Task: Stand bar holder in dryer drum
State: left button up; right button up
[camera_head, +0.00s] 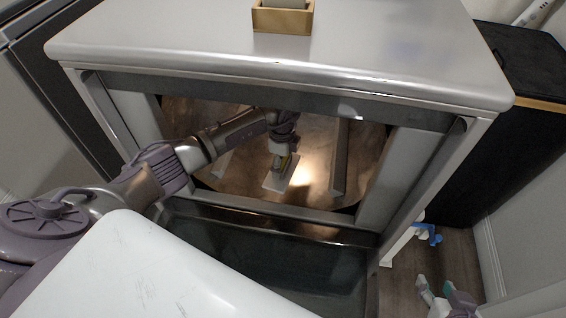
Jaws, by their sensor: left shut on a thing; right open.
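The dryer drum (222,118) is a brownish metal hollow with raised ribs, seen through the open front of the white machine. My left arm reaches in through the opening from the left. My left gripper (283,161) is inside the drum, shut on a pale flat piece, which I take to be the bar holder (277,182). The gripper covers its upper part. It is low in the drum, and I cannot tell if it touches the drum floor. My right gripper (436,290) is open and empty at the bottom right, outside the machine.
A wooden box (282,22) stands on the machine's white top (390,50). A dark cabinet (520,70) is at the right. A blue and white object (428,236) is near the machine's right front. Bare floor (460,255) shows around my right gripper.

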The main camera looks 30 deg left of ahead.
jog(key=shift+s+f, duration=0.15)
pick_arm(q)
jog(key=shift+f, duration=0.15)
jog(key=shift+f, duration=0.3)
jog(key=shift+f+b, duration=0.4)
jog(key=shift+b, duration=0.1)
jog(key=shift+f+b, duration=0.3)
jog(key=shift+f, duration=0.55)
jog(key=shift+f+b, duration=0.8)
jog(key=shift+f, duration=0.4)
pick_arm(e)
jog(key=w+a+r+t+y, duration=0.1)
jog(key=w+r+t, duration=0.2)
jog(key=r, duration=0.3)
jog(key=w+a+r+t+y, duration=0.1)
jog(key=w+a+r+t, duration=0.1)
jog(key=w+r+t, duration=0.2)
notch_tip(320, 180, up, 2)
jog(key=shift+a+r+n+t+y, duration=0.1)
jog(key=shift+a+n+t+y, duration=0.25)
jog(key=shift+t, duration=0.45)
pick_arm(q)
jog(key=shift+f, duration=0.1)
pick_arm(e)
jog(key=shift+r, duration=0.2)
